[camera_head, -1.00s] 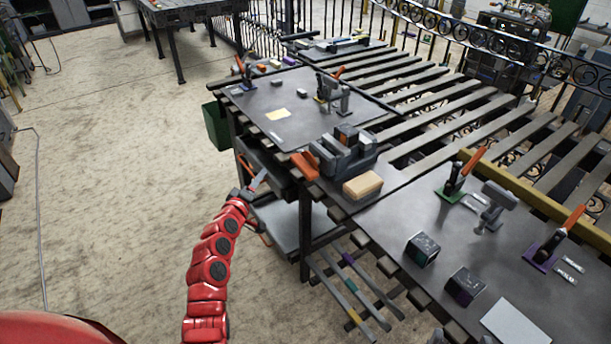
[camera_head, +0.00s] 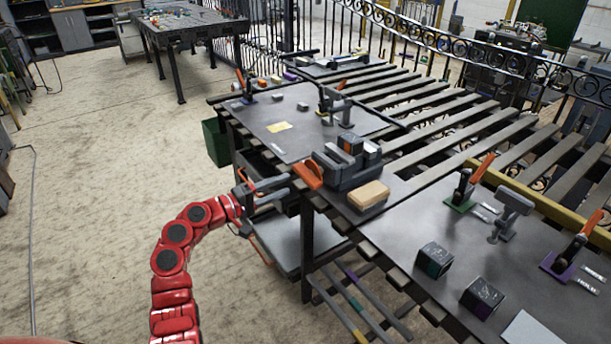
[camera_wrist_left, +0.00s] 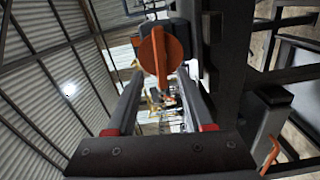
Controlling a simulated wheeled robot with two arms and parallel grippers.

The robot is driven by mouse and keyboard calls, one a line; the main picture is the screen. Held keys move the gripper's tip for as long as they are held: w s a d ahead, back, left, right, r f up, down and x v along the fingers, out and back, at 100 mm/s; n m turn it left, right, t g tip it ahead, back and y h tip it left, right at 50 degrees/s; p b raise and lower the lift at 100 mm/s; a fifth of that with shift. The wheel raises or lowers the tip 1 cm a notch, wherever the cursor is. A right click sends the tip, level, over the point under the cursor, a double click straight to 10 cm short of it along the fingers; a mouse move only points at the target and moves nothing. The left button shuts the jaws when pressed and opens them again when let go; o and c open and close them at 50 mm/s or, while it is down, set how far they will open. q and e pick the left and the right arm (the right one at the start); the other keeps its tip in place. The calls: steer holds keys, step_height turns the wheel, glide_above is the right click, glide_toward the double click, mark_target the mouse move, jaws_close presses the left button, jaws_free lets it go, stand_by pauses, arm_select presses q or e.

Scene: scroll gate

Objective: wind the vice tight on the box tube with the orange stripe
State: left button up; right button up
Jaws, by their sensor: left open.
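The grey vice (camera_head: 338,172) stands at the near edge of the table, with its orange handle (camera_head: 308,176) facing left toward my left arm. A dark box tube (camera_head: 350,144) with an orange-brown patch sits upright between the jaws; I cannot tell how tightly. My left gripper (camera_head: 282,187) is open and empty just left of the handle, fingers pointing at it. In the left wrist view the round orange handle (camera_wrist_left: 158,52) appears ahead, between the fingertips. I cannot tell whether they touch it. My right gripper is not in view.
A tan block (camera_head: 368,195) lies right of the vice. Two dark box tubes, one greenish (camera_head: 435,260) and one purplish (camera_head: 482,298), stand on the near right plate. Clamps with orange handles (camera_head: 483,168) stand beyond. A lower shelf (camera_head: 285,240) lies under the table; the floor left is free.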

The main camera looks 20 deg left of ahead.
mark_target(302, 178)
arm_select(q)
steer(key=x, duration=0.8)
steer(key=shift+w+d, duration=0.1)
jaws_close()
steer(key=shift+f, duration=0.1)
